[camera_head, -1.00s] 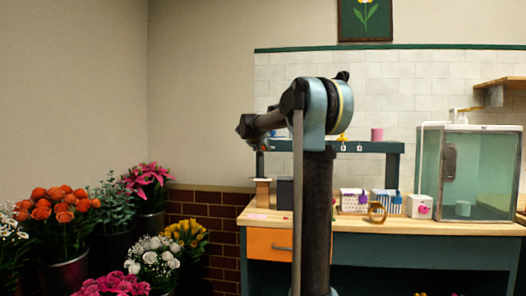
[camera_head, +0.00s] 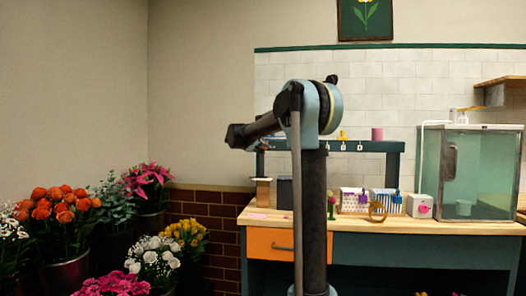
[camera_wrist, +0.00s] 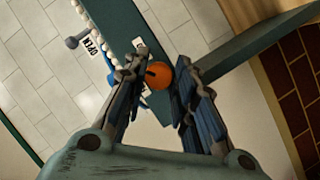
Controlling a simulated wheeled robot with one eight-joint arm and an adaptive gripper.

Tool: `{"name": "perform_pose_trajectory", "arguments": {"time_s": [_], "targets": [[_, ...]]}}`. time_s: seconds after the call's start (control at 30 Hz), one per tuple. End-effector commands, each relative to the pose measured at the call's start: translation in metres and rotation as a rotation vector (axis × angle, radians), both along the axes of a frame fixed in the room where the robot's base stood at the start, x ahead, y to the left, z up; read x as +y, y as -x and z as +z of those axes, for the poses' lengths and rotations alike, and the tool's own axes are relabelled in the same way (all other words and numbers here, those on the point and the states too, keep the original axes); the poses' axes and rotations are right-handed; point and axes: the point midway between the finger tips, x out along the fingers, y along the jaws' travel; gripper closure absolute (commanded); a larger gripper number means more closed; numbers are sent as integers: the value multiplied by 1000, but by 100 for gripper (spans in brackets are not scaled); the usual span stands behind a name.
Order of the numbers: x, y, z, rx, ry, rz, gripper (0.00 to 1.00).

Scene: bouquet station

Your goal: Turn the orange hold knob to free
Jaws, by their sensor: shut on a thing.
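The orange hold knob (camera_wrist: 158,75) shows in the wrist view as a small round knob with a dark pointer mark, on a dark green rail (camera_wrist: 228,65). Small white label plates sit on either side of it; their text is too small to read. My gripper (camera_wrist: 158,72) has one finger on each side of the knob and is shut on it. The lower edge of the knob is close to the fingers. In the head view my arm hides the gripper and the knob.
Flower buckets (camera_head: 64,275) stand at left.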

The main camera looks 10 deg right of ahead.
Motion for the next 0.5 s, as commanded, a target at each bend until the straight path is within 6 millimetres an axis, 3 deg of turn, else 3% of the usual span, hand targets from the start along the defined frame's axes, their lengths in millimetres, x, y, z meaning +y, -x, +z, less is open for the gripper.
{"name": "perform_pose_trajectory", "arguments": {"time_s": [0.5], "targets": [[3,-1,-4,151,464,4,99]]}}
